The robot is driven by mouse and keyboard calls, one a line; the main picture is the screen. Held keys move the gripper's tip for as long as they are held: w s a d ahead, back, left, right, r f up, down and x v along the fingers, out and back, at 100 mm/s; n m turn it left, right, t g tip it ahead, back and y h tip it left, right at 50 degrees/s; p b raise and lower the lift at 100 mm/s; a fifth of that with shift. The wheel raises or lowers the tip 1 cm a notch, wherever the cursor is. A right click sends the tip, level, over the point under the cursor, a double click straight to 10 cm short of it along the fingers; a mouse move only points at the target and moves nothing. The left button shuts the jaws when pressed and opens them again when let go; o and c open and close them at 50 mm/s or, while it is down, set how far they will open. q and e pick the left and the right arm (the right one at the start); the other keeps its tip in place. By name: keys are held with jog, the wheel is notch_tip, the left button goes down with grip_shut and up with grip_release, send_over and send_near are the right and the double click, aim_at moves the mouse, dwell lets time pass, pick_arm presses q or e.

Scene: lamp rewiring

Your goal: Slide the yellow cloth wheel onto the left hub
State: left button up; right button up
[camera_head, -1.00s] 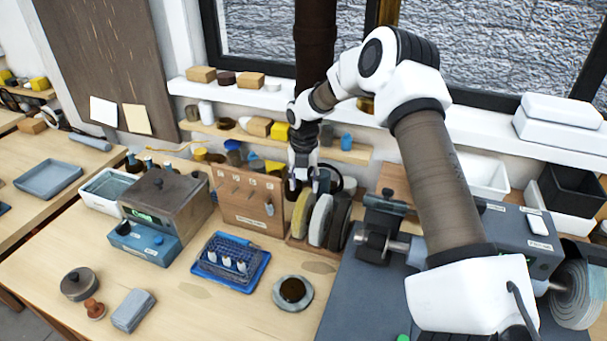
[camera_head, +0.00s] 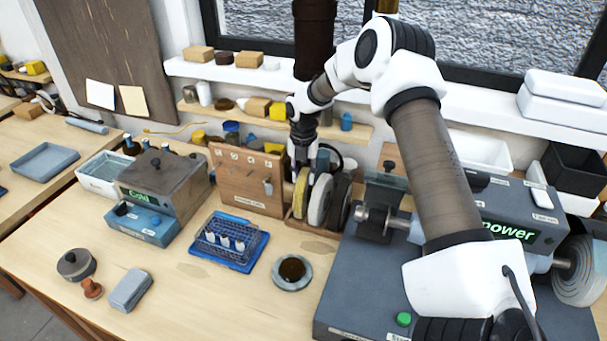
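The yellow cloth wheel (camera_head: 301,193) stands upright in a wooden rack (camera_head: 296,224), at the left of a row with a pale wheel (camera_head: 319,200) and a dark wheel (camera_head: 340,200). My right gripper (camera_head: 301,170) points down at the top of the yellow wheel. Its fingertips are small and partly hidden, so I cannot tell whether they are closed on the wheel. The left hub (camera_head: 364,214) sticks out bare on the left side of the grey polishing machine (camera_head: 350,280). My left gripper is not in view.
A wooden tool board (camera_head: 240,182) stands just left of the rack. A blue tray (camera_head: 230,242) and a round dish (camera_head: 292,271) lie in front. A shelf with jars and blocks runs behind. A grey wheel (camera_head: 582,270) sits on the machine's right side.

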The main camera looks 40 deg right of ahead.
jog(key=shift+d+r+p, duration=0.1)
jog(key=shift+r+p, duration=0.8)
jog(key=shift+r, duration=0.05)
notch_tip(320, 180, up, 2)
jog(key=shift+s+p, duration=0.1)
jog(key=shift+p, duration=0.65)
grip_shut()
jog(key=shift+r+p, duration=0.35)
jog(key=shift+r, duration=0.1)
jog(key=shift+r, duration=0.1)
